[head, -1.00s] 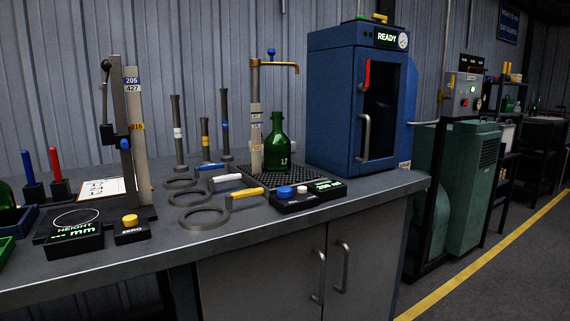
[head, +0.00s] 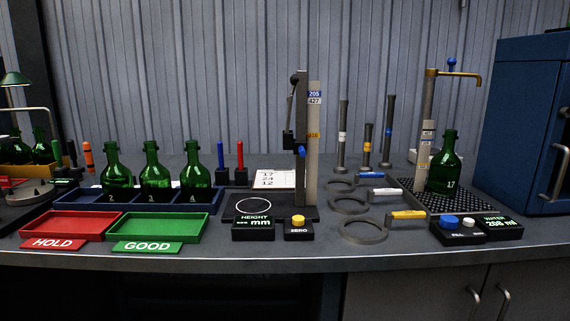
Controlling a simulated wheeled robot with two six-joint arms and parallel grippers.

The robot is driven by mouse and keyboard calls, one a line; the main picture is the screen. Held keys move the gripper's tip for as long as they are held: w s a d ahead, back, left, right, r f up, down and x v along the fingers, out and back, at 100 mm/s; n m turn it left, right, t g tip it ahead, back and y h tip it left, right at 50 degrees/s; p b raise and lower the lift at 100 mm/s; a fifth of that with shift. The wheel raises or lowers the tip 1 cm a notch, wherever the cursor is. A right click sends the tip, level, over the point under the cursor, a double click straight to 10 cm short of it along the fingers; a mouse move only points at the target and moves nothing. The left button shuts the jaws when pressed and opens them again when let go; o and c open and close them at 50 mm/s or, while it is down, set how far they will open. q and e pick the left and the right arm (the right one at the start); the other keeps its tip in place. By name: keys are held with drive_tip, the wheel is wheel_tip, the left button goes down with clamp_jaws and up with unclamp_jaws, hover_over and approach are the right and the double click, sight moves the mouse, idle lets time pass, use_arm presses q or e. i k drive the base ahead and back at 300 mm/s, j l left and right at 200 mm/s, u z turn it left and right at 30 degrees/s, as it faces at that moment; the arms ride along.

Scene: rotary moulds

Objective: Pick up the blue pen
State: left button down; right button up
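The blue pen (head: 221,159) stands upright in a small black holder on the workbench, behind the blue bottle tray's right end. A red pen (head: 240,158) stands in a like holder just right of it. A white sheet with handwritten numbers (head: 276,179) lies to the right of the holders. Neither of my grippers shows in the head view.
Green bottles (head: 154,172) stand in the blue tray (head: 75,199) left of the pens. The red HOLD tray (head: 68,224) and green GOOD tray (head: 158,227) lie in front. A height gauge (head: 301,140) stands to the right. Ring gauges (head: 363,230) lie beyond it.

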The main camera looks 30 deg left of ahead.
sight(220, 144)
drive_tip(key=j, duration=0.3)
drive_tip(key=k+j, duration=0.1)
drive_tip(key=j, duration=0.2)
drive_tip(key=i+j, duration=0.1)
drive_tip(key=j, duration=0.7)
drive_tip(key=i+j, duration=0.15)
drive_tip(key=j, duration=0.25)
drive_tip(key=i+j, duration=0.55)
